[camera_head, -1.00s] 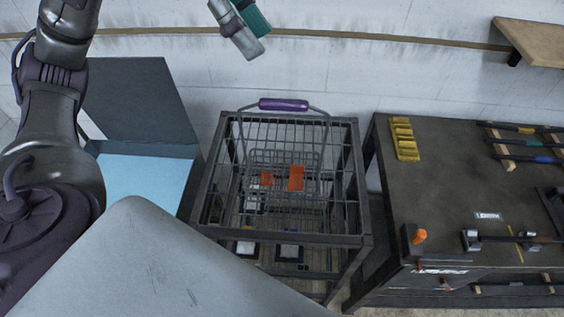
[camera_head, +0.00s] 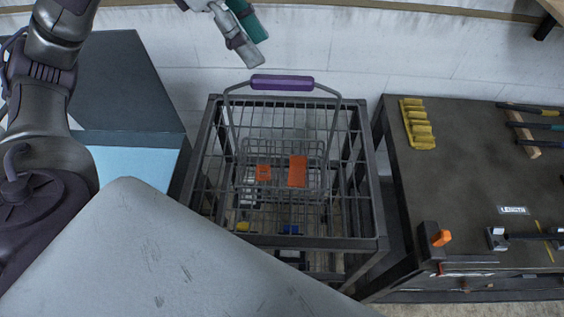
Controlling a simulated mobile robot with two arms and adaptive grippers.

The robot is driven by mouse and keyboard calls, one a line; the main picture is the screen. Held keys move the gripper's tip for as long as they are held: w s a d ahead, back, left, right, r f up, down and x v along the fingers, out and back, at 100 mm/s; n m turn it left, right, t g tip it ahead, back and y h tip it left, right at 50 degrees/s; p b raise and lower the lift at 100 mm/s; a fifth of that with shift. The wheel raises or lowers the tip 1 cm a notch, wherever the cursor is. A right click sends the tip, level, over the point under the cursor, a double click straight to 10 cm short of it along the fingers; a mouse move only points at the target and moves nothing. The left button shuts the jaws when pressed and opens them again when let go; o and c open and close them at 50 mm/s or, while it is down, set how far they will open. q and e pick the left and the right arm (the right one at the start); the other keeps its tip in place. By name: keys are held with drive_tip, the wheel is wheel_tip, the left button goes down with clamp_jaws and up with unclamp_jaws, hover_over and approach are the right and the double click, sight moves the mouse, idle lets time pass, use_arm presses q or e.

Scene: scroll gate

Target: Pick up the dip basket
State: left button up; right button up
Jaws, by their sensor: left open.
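The dip basket (camera_head: 240,150) is a wire basket with a raised bail handle that has a purple grip (camera_head: 282,83). It sits in a dark metal frame stand (camera_head: 376,200) in the middle of the view. Orange pieces (camera_head: 297,171) show within the wire mesh. My left gripper (camera_head: 254,38) is above and a little left of the purple grip, apart from it, with grey and teal fingers. It is open and nothing shows between its fingers. My right gripper is not in view.
A light blue tank surface (camera_head: 135,163) with a dark raised lid (camera_head: 120,85) stands at left. A dark workbench (camera_head: 470,160) at right holds a yellow block (camera_head: 418,124), tools and an orange knob (camera_head: 441,238). A pale wall (camera_head: 330,50) stands behind.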

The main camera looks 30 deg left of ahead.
sight(279, 78)
use_arm(q)
drive_tip(key=x, duration=0.2)
drive_tip(key=shift+d+f, duration=0.25)
drive_tip(key=shift+f, duration=0.05)
drive_tip(key=shift+w+d+f, duration=0.1)
drive_tip(key=shift+w+f, duration=0.05)
drive_tip(key=shift+f, duration=0.15)
drive_tip(key=shift+w+f+p, duration=0.1)
drive_tip(key=shift+f+p, duration=0.1)
drive_tip(key=shift+p, duration=0.1)
drive_tip(key=x, duration=0.1)
drive_tip(key=p+x, duration=0.2)
drive_tip(key=x, duration=0.1)
drive_tip(key=shift+s+d, duration=0.3)
drive_tip(key=shift+d, duration=0.1)
drive_tip(key=shift+d+f, duration=0.1)
drive_tip(key=shift+f, duration=0.15)
drive_tip(key=shift+w+f, duration=0.1)
drive_tip(key=shift+w, duration=0.05)
drive_tip(key=shift+c, duration=0.7)
clamp_jaws()
